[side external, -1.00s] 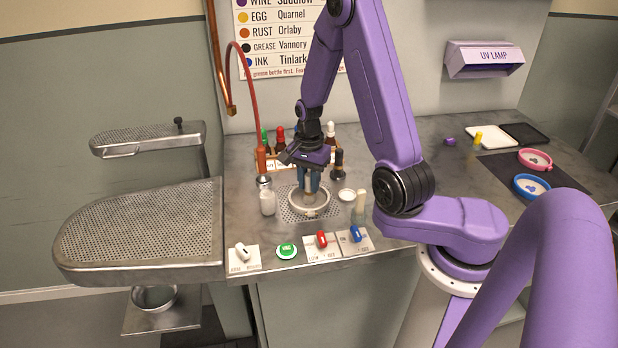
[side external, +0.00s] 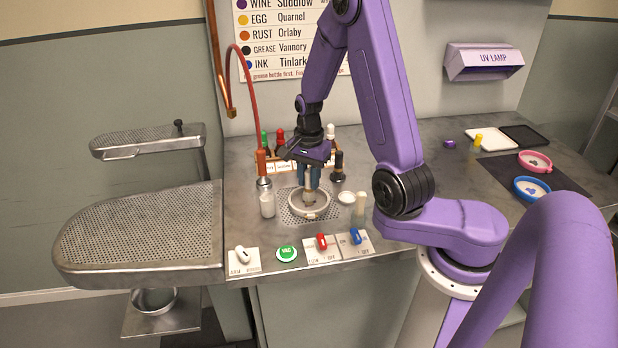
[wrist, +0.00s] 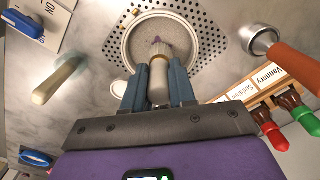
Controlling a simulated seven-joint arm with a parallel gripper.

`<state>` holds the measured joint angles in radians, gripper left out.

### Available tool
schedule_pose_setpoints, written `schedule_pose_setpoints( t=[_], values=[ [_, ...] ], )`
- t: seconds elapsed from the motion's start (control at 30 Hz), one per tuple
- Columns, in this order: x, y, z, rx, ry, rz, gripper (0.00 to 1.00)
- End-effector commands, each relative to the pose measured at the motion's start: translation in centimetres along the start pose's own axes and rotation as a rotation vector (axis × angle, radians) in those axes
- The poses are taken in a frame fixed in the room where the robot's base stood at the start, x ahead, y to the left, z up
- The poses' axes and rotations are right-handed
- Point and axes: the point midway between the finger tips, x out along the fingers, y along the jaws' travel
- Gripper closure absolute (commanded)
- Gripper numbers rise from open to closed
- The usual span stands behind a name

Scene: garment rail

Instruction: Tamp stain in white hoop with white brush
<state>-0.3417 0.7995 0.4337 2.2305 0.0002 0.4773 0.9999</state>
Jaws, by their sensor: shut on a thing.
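My gripper (side external: 309,177) points down over the white hoop (side external: 296,213) and is shut on the white brush (wrist: 158,91), a pale handle with a tan band and light bristles. In the wrist view the bristles reach inside the hoop (wrist: 127,58). A small purple stain (wrist: 156,41) shows at the bristle tips, partly covered by them. I cannot tell whether the bristles press on the cloth. The hoop lies on a perforated plate (wrist: 196,17) in the bench.
A white-bodied shaker (side external: 267,204) stands left of the hoop; a small white dish (side external: 346,198) and a pale upright stick (side external: 360,203) stand to its right. Dropper bottles (side external: 280,141) stand behind. Switches (side external: 322,242) line the front edge. Pink (side external: 535,154) and blue hoops (side external: 517,187) lie far right.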

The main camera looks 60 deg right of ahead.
Motion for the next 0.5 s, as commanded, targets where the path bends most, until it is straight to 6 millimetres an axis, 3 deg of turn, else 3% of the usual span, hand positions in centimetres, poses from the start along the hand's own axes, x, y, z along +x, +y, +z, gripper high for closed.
schedule_pose_setpoints(
  t=[0.5],
  values=[
    [1.7,0.0,0.0,0.000,-0.001,0.001,1.00]
  ],
)
